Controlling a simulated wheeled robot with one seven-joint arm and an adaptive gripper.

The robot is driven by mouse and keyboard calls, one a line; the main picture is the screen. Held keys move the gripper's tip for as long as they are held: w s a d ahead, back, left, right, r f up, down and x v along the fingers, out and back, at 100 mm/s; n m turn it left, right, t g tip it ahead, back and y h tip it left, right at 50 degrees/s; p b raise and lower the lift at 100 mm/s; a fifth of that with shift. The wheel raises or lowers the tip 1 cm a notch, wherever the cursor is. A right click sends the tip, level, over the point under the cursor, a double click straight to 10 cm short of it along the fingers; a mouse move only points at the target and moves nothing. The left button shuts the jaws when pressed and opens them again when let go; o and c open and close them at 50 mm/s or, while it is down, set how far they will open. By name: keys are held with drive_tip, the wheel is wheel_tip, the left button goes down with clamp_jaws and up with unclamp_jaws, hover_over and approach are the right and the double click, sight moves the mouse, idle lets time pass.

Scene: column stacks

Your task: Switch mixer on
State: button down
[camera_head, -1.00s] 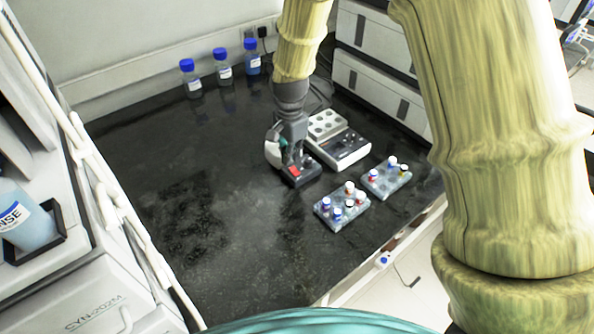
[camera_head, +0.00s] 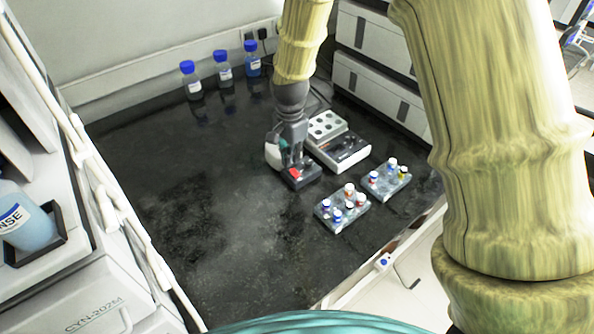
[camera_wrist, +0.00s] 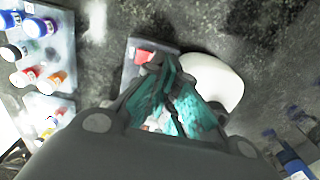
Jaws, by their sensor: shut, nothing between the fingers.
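The mixer (camera_head: 303,182) is a small dark unit with a red switch (camera_head: 295,173) on its top, standing on the black bench. A white rounded part (camera_head: 272,153) shows beside it at the left. In the wrist view the red switch (camera_wrist: 143,56) sits on the grey housing (camera_wrist: 131,74), with the white part (camera_wrist: 222,85) to the right. My gripper (camera_head: 290,162) points down over the mixer, close to the switch. In the wrist view its teal fingers (camera_wrist: 166,66) are together and empty, with tips by the switch. Contact and the switch position cannot be told.
A block heater (camera_head: 345,150) stands just right of the mixer. Two vial racks (camera_head: 328,218) (camera_head: 374,187) sit in front and right. Several blue-capped bottles (camera_head: 223,72) stand at the back wall. White drawer units (camera_head: 375,80) are behind right. The left bench area is clear.

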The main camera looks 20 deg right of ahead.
drive_tip(key=shift+f+b, duration=0.3)
drive_tip(key=shift+f, duration=0.95)
idle(1.2)
drive_tip(key=shift+r+p, duration=2.25)
drive_tip(key=shift+r, duration=0.3)
drive_tip(key=shift+f, duration=0.1)
